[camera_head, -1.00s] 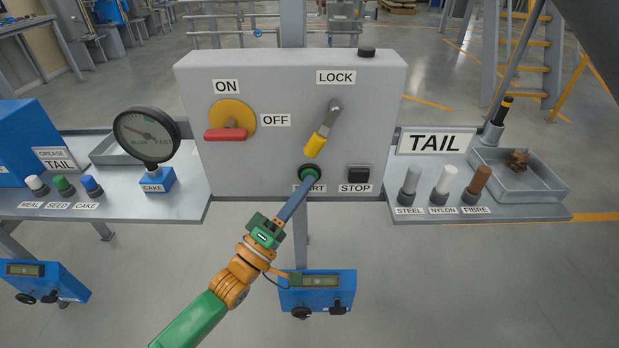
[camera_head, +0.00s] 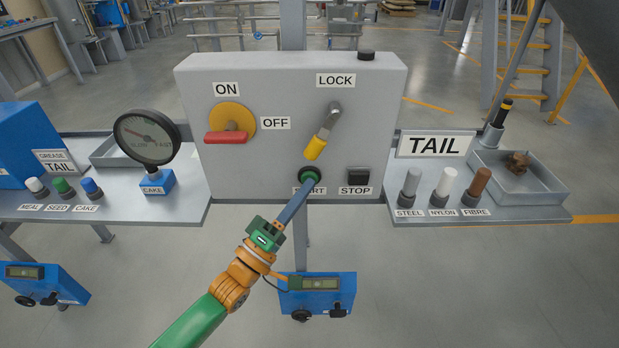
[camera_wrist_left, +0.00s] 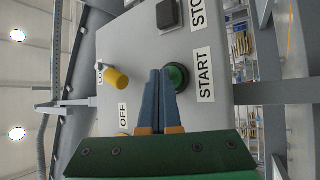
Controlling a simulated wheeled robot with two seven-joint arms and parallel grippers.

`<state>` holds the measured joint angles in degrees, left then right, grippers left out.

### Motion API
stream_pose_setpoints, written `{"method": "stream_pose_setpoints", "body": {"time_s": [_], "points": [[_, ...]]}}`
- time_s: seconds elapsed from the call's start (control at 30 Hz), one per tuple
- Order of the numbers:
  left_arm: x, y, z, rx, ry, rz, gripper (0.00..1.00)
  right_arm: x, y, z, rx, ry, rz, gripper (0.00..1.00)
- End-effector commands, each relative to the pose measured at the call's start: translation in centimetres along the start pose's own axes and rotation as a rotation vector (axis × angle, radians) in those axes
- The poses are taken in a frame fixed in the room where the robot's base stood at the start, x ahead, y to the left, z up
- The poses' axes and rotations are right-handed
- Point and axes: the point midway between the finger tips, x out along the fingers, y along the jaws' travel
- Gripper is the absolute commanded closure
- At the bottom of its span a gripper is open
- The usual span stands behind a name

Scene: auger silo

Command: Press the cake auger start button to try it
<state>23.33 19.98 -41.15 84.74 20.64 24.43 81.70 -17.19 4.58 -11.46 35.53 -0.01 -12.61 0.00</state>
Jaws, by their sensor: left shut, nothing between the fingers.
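The grey control box (camera_head: 270,75) stands upright ahead of me. Its round green start button (camera_head: 310,173) is low in the middle, above the START label, and it also shows in the left wrist view (camera_wrist_left: 177,77). My left gripper (camera_head: 308,184) is shut and empty, its blue fingertips at the button. In the left wrist view the fingertips (camera_wrist_left: 162,72) overlap the button's edge; I cannot tell whether they touch or press it. The black stop button (camera_head: 358,176) is to the right. My right gripper is not in view.
A red-handled ON/OFF switch (camera_head: 229,136) and a yellow-tipped LOCK lever (camera_head: 317,145) stick out from the box above the start button. Steel, nylon and fibre rods and a tray (camera_head: 545,192) are on the right shelf.

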Motion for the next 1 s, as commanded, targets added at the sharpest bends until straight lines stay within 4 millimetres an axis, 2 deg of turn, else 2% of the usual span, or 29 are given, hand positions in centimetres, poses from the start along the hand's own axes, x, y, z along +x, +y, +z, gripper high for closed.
{"method": "stream_pose_setpoints", "body": {"time_s": [0.13,0.53,1.0], "points": [[-0.5,0.7,0.4,-0.001,0.0,-0.003,1.0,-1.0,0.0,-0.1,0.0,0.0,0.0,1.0],[-1.1,0.9,0.8,-0.001,0.0,-0.002,1.0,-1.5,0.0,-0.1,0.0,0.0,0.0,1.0],[-4.1,3.2,3.0,-0.001,-0.001,-0.003,1.0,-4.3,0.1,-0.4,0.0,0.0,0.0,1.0]]}}
